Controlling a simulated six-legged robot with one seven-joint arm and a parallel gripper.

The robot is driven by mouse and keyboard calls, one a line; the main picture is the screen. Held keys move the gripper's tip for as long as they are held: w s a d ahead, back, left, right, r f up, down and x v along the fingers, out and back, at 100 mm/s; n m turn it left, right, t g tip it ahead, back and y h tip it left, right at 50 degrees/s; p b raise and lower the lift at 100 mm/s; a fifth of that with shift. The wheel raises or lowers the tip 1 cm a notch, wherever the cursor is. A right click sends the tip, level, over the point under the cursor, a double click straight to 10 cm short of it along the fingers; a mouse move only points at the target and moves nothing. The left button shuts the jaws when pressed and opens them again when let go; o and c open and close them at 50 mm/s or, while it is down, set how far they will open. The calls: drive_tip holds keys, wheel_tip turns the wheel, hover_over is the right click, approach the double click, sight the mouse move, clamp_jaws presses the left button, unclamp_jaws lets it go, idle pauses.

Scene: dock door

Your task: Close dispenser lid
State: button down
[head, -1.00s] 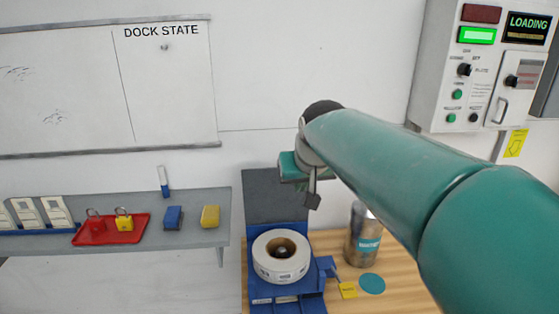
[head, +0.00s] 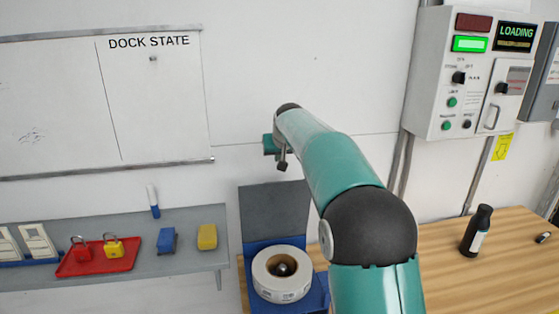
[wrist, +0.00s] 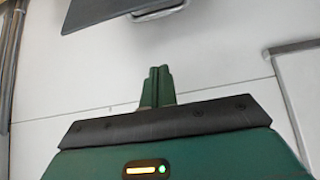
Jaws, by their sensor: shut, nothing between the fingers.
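The blue dispenser (head: 318,292) stands on the wooden bench and holds a white label roll (head: 280,287) with a dark centre. Its dark grey lid (head: 273,212) stands open, upright behind the roll near the wall. In the wrist view, a dark panel that looks like this lid (wrist: 125,10) is at the top edge. My gripper (wrist: 157,72) shows there with its green fingers together and nothing between them, apart from the panel. In the head view, my gripper's teal end (head: 270,145) is above the lid; its fingertips are hard to make out.
A shelf (head: 200,265) at left carries a red tray (head: 88,263) with padlocks, plus blue and yellow blocks. A dark bottle (head: 476,231) stands on the bench (head: 440,275) at right. A control box (head: 462,75) and whiteboard (head: 185,95) are on the wall.

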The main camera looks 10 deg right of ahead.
drive_tip(key=f, duration=0.2)
drive_tip(key=w+f, duration=0.1)
drive_tip(key=f, duration=0.4)
drive_tip(key=shift+w+d+f, duration=0.1)
drive_tip(key=shift+w, duration=0.05)
drive_tip(key=shift+w+f, duration=0.1)
drive_tip(key=shift+f, duration=0.05)
idle(0.5)
